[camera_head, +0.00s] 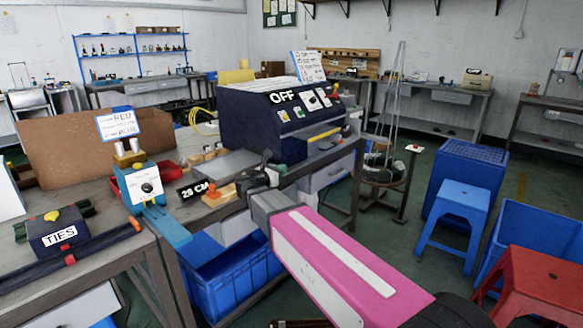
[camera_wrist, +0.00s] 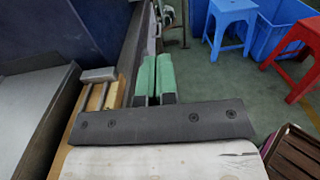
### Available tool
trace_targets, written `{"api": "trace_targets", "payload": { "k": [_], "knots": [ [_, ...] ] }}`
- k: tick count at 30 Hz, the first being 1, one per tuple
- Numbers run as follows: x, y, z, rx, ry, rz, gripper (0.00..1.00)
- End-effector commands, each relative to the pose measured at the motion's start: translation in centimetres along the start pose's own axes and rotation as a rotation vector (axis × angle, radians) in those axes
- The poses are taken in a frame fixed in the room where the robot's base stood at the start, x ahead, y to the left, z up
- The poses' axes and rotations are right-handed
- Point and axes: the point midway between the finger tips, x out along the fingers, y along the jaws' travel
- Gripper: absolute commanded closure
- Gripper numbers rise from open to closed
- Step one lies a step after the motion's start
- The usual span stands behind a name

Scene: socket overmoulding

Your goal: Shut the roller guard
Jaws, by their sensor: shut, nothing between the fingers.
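The dark blue machine (camera_head: 285,112) with an "OFF" panel stands on the bench in the middle of the head view. A flat grey plate (camera_head: 226,163) lies at its front left; a grey plate also shows at the left of the wrist view (camera_wrist: 35,112). I cannot tell for sure which part is the roller guard. My gripper (camera_head: 272,172) is beside the machine's front, above the bench edge, partly hidden by my arm. In the wrist view its green-padded fingers (camera_wrist: 156,64) are close together and empty, right of a metal block on rods (camera_wrist: 98,75).
A "28 CM" sign (camera_head: 193,189) and a wooden base (camera_head: 217,195) are close to my gripper. A blue crate (camera_head: 232,280) is below the bench. Blue (camera_head: 463,205) and red (camera_head: 540,285) stools stand at the right.

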Motion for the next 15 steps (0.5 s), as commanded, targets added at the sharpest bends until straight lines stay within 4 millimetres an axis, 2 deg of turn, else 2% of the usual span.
{"api": "trace_targets", "payload": {
  "k": [15],
  "knots": [
    [9.3, 0.0, -0.1, 0.004, 0.002, -0.004, 1.0]
  ]
}}
